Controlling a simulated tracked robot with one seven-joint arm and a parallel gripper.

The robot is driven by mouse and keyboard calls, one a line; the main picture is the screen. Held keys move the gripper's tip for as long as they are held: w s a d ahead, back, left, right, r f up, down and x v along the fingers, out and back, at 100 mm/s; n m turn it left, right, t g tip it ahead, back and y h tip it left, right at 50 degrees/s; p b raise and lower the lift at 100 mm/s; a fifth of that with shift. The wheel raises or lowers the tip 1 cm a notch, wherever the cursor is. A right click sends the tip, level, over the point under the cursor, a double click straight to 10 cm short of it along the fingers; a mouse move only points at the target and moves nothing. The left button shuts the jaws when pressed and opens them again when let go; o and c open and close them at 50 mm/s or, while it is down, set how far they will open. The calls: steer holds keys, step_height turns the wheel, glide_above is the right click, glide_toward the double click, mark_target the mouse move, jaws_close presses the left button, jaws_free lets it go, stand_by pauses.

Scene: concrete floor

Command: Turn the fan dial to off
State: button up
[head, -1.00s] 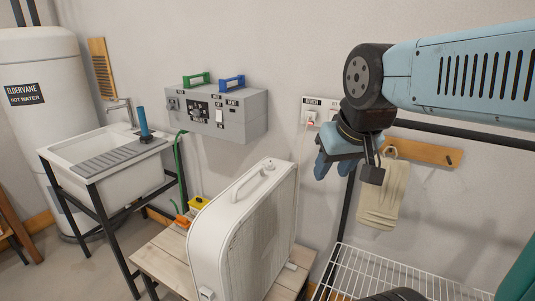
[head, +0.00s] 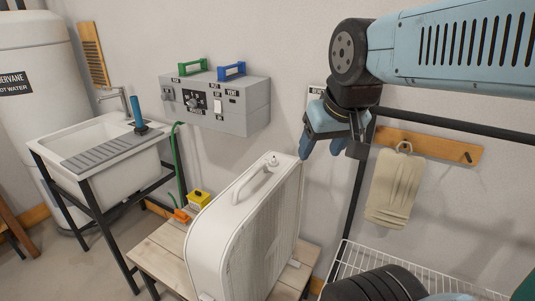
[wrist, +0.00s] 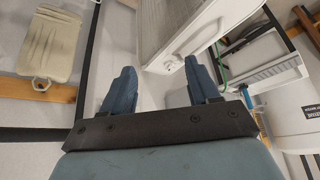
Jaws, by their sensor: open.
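A white box fan (head: 235,240) stands upright on a wooden bench. A small knob, the fan dial (head: 272,159), sits on its top near the far right corner, beyond the carry handle (head: 252,188). Its pointer setting is too small to read. My gripper (head: 318,145) is open and empty, right of the dial and apart from it, with its blue fingers pointing down. In the wrist view my gripper (wrist: 160,88) has its fingers spread, and part of the fan (wrist: 180,28) shows beyond them.
A grey wall panel (head: 235,118) with switches and green and blue handles hangs behind the fan. A sink (head: 95,145) stands left. The wooden bench (head: 155,262) bears orange and yellow items.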

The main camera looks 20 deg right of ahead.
steer(key=w+r+m+g, duration=0.1)
steer(key=w+m+g, duration=0.3)
steer(key=w, duration=1.1)
steer(key=m+g, duration=0.2)
steer(key=m, duration=0.5)
glide_toward(274, 158)
step_height(274, 158, down, 9)
steer(key=shift+s+a+r, duration=0.1)
steer(key=shift+s, duration=0.05)
steer(key=shift+c, duration=0.3)
steer(key=c, duration=1)
